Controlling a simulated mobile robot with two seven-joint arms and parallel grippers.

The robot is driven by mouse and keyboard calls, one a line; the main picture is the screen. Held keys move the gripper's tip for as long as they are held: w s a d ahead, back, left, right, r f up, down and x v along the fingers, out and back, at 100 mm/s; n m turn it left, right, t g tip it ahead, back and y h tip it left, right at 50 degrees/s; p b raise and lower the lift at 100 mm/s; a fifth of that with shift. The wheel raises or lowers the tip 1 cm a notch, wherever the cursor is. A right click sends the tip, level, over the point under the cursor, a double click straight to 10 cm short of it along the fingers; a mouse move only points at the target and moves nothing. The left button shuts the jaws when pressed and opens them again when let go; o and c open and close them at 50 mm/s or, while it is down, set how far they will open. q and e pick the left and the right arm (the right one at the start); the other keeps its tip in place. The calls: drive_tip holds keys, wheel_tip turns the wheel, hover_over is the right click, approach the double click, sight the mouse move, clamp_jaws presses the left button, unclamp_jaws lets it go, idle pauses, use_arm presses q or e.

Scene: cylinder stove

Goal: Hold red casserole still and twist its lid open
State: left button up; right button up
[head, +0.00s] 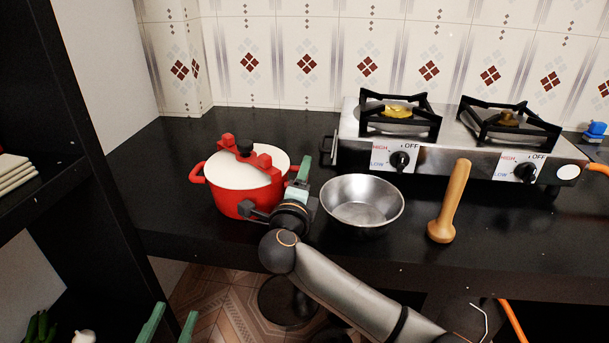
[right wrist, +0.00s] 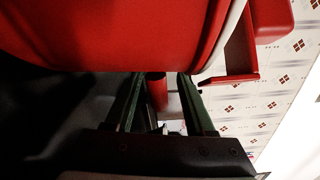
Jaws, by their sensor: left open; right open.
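The red casserole (head: 232,200) stands on the black counter at the left. Its white lid (head: 225,170) sits on top, with a black knob (head: 246,147) and red clamp parts across it. One red side handle (head: 198,172) points left. My right gripper (head: 300,175) is at the casserole's right side; the arm partly hides it in the head view. In the right wrist view its green fingers (right wrist: 161,80) are apart, one on each side of a red handle-like part (right wrist: 157,92); contact cannot be told. My left gripper (head: 175,312) is open and empty at the bottom left, below the counter's front edge.
A steel bowl (head: 362,205) stands just right of my right gripper. A wooden pestle (head: 450,205) stands further right. A two-burner gas stove (head: 455,160) is behind them. A dark shelf (head: 75,120) rises at the left. The counter behind the casserole is clear.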

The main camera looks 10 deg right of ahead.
drive_tip(key=shift+b+x, duration=0.5)
drive_tip(key=shift+x, duration=0.3)
use_arm(q)
wheel_tip(320, 180, up, 7)
drive_tip(key=s+m+t+h, duration=0.1)
drive_tip(key=m+t+h, duration=0.1)
drive_tip(key=shift+s+d+t, duration=0.25)
drive_tip(key=shift+s+t, duration=0.05)
drive_tip(key=shift+s, duration=0.1)
use_arm(e)
clamp_jaws()
